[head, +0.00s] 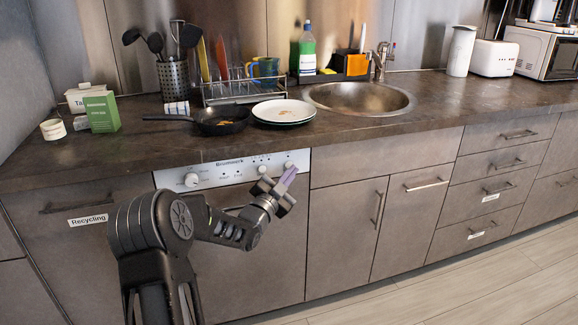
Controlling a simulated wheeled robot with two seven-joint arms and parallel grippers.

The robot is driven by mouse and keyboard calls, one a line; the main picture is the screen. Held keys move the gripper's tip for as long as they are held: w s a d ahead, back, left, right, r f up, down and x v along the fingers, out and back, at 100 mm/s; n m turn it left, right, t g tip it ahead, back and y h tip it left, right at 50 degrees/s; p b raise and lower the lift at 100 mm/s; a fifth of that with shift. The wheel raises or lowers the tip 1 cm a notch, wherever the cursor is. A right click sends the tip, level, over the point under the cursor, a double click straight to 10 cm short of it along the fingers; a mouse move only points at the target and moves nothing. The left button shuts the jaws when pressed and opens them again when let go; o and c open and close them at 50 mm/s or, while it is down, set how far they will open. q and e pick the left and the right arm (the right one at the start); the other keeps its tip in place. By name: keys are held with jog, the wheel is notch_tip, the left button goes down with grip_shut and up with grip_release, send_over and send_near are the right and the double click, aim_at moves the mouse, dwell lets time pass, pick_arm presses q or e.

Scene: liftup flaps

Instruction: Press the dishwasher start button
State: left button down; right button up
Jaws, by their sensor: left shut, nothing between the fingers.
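The dishwasher (250,240) is built into the counter, with a white control panel (215,174) along its top edge. The panel has a round knob (192,180) at its left, small marks and buttons in the middle, and another round control (288,165) near its right end. My left gripper (289,175) is shut and empty. Its fingertips are in front of the right part of the panel, close below the right control. I cannot tell whether they touch the panel. The arm and gripper hide part of the door and the panel's lower edge. My right gripper is not in view.
A pan (222,121) and stacked plates (284,111) sit on the counter above the dishwasher. A sink (360,98) is to the right. A drawer marked Recycling (88,220) is at the left. The floor (480,285) at the right is clear.

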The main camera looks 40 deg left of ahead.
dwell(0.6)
pick_arm(q)
jog(key=shift+w+a+b, duration=0.15)
jog(key=shift+a+b, duration=0.1)
jog(key=shift+b, duration=0.2)
jog(key=shift+w+a, duration=0.1)
jog(key=shift+w+a+b, duration=0.2)
jog(key=shift+a+b, duration=0.1)
dwell(0.4)
dwell(0.3)
jog(key=shift+s+d+b, duration=0.45)
jog(key=shift+d, duration=0.2)
